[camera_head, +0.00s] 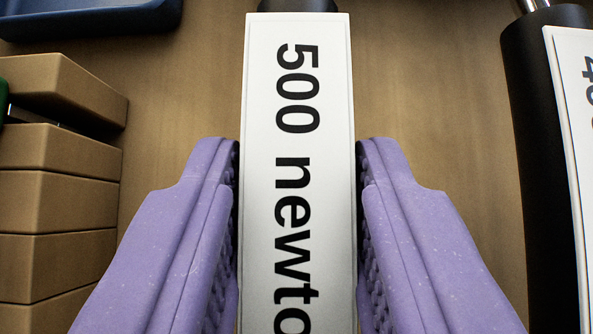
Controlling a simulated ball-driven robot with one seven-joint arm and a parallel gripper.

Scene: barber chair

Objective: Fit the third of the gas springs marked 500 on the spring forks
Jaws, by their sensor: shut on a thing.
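A gas spring (298,200) with a white label reading "500 newto", cut off by the lower edge, runs up the middle of the view. A black part of it shows at the top edge. My gripper (298,165) has its two purple fingers, with dark ribbed pads, shut on the sides of this spring. A second black gas spring (535,150) stands at the right, apart from my right finger; its label begins with a 4 and is cut off. The spring forks are not in view.
Several tan blocks (62,215) are stacked at the left, close to my left finger. A dark green thing (4,103) shows at the left edge. A blue tray (90,20) lies at the upper left. Bare brown wooden surface (440,90) shows between the two springs.

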